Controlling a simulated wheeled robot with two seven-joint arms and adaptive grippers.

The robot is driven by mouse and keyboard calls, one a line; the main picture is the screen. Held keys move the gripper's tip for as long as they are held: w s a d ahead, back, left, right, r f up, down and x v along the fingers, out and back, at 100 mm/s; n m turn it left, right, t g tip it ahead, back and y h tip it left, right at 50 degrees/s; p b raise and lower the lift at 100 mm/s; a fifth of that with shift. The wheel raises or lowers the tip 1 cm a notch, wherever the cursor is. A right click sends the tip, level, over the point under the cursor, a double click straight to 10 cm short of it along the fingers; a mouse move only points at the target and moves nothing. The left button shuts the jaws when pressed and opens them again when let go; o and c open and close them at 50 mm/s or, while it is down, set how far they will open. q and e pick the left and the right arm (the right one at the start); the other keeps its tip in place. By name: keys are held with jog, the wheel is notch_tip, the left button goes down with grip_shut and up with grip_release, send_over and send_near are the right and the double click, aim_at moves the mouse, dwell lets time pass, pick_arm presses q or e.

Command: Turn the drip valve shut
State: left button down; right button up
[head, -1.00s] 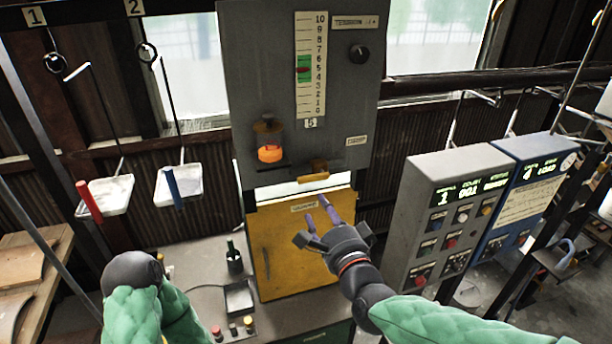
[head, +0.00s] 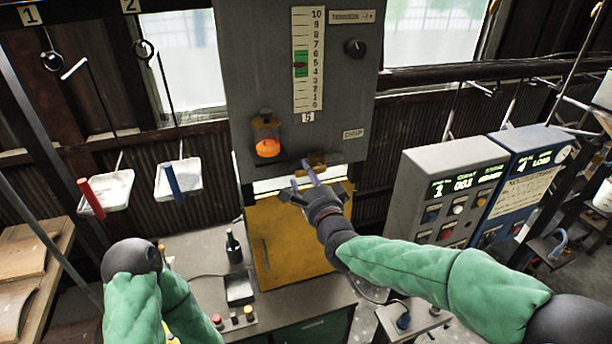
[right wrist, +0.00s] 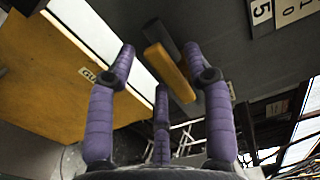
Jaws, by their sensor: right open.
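The drip valve shows as a small brass-yellow bar handle (head: 316,158) at the lower edge of the grey panel (head: 270,90), below and left of a DRIP label (head: 353,134). In the right wrist view the handle (right wrist: 170,72) lies slanted, with a dark bar behind it. My right gripper (head: 304,178) is open just below the handle, its purple fingers pointing up at it. In the right wrist view its fingertips (right wrist: 160,58) spread on both sides of the handle; I cannot tell whether any finger touches it.
A glass cup with orange glow (head: 267,147) hangs left of the handle. A yellow door (head: 290,245) is below. A grey control box (head: 450,200) and blue box (head: 525,170) stand right. Two hanging trays (head: 178,180) are at left. A bottle (head: 233,246) stands on the bench.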

jog(key=shift+w, duration=0.2)
grip_shut()
